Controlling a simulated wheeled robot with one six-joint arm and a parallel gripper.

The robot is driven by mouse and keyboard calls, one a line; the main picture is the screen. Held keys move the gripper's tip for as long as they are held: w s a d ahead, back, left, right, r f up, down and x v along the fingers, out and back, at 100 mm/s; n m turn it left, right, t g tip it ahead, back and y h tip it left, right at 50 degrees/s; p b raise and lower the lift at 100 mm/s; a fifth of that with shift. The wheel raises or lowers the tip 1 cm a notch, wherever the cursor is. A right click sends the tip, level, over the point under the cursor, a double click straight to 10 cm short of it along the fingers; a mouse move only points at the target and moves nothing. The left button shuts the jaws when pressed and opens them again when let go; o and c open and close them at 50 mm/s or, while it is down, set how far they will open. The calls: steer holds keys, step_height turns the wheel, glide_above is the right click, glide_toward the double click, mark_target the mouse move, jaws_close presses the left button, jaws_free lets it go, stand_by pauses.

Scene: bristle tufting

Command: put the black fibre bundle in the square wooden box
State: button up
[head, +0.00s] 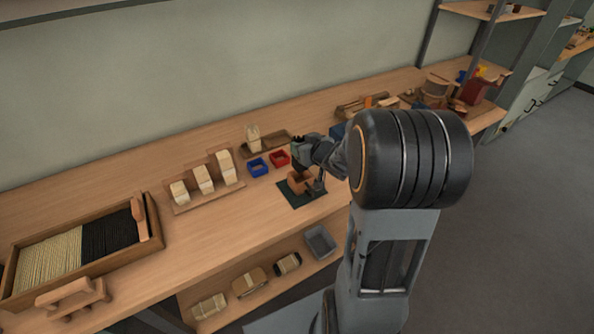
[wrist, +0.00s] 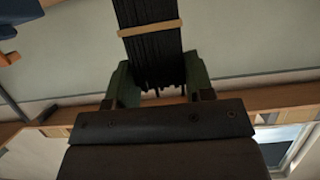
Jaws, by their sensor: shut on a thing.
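The black fibre bundle (wrist: 152,45) has a tan band around it and fills the space between the two green-padded fingers of my gripper (wrist: 158,84) in the wrist view. My gripper (head: 301,153) is shut on it. In the head view the gripper is small and dark, and I cannot clearly separate the bundle from it. A small square wooden box (head: 297,184) stands on a dark green mat (head: 290,199), just below my gripper. My gripper and arm hide part of the box, and I cannot see into it.
A blue bin (head: 258,167) and a red bin (head: 280,158) stand behind the box. Pale bundles (head: 203,180) stand on a wooden rack to the left. A large tray (head: 154,222) of pale and black fibres lies far left. The bench front between is clear.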

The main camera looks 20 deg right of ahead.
mark_target(303, 170)
steer(key=shift+f+b, duration=0.85)
steer(key=shift+f, duration=3.3)
steer(key=shift+f, duration=0.1)
steer(key=shift+f, duration=0.15)
steer(key=o, duration=1.2)
